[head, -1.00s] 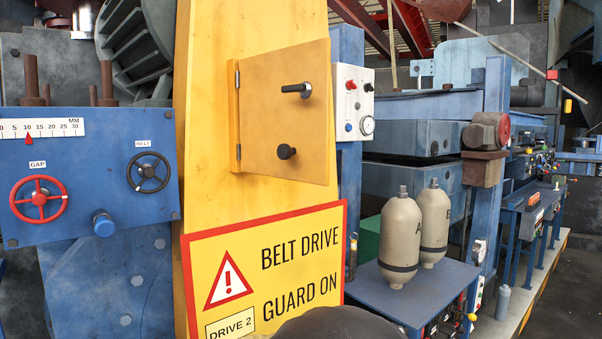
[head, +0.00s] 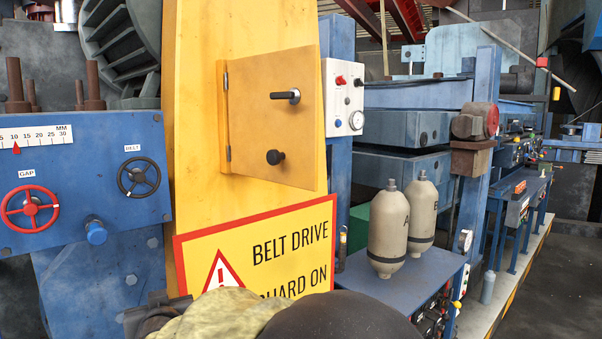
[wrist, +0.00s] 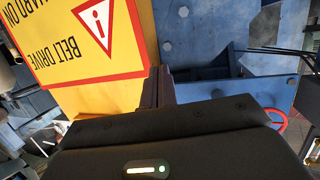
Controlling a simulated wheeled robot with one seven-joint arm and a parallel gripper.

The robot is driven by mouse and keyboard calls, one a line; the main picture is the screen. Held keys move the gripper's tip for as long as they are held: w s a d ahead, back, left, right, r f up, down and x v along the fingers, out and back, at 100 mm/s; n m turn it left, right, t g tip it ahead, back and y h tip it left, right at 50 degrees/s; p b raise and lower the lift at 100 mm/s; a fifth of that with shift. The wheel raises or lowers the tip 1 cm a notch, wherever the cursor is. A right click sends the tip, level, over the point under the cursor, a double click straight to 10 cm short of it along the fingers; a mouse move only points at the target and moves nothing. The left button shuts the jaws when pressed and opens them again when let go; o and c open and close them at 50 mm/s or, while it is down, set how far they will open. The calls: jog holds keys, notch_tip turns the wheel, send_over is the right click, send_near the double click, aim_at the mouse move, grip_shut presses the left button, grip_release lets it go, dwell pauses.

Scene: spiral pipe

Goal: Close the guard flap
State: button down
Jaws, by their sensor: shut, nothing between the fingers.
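The guard flap (head: 255,125) is a yellow square door on the tall yellow guard (head: 195,80) in the head view. Its hinges are on its left edge, and its free right edge stands out from the guard, so it is ajar. It carries a black lever handle (head: 285,96) and a round black knob (head: 275,157). My gripper (wrist: 158,88) shows in the wrist view with its dark fingers together and empty, in front of the warning sign and blue machine. In the head view my arm is low, below the flap and apart from it. The flap is not in the wrist view.
The yellow warning sign (head: 290,240) is below the flap. A blue panel with a red handwheel (head: 30,208) and a black handwheel (head: 139,177) is at left. Two beige bottles (head: 388,230) stand on a blue table at right. A white control box (head: 343,97) adjoins the flap's right edge.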

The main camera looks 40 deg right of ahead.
aim_at(312, 178)
jog(key=s+d+r+m+g+h+p, duration=0.1)
jog(key=s+d+r+m+h+p, duration=0.1)
jog(key=d+r+m+h, duration=0.5)
jog(key=s+d+r+m+g+h+p, duration=0.15)
jog(key=r+h, duration=0.25)
jog(key=r, duration=0.7)
jog(key=s+d+r+m+g+h+p, duration=0.1)
jog(key=s+r+m+g, duration=0.1)
jog(key=s+g, duration=0.3)
jog(key=s+r+m+g+h+p, duration=0.1)
jog(key=s+r+m+g+h, duration=0.1)
jog(key=s, duration=0.4)
jog(key=m+g, duration=0.1)
jog(key=g, duration=0.1)
jog(key=shift+d+r+g, duration=0.2)
jog(key=shift+d+g, duration=0.15)
jog(key=shift+s, duration=0.1)
jog(key=d+p, duration=0.1)
jog(key=d, duration=0.3)
jog(key=w+d+p, duration=0.1)
jog(key=d+p, duration=0.1)
jog(key=d, duration=0.2)
jog(key=w+d+p, duration=0.1)
jog(key=d+p, duration=0.1)
jog(key=d, duration=0.3)
jog(key=shift+r, duration=0.15)
jog(key=shift+w+d+p, duration=0.1)
jog(key=shift+d+p, duration=0.2)
jog(key=shift+p, duration=0.05)
jog(key=shift+d, duration=0.15)
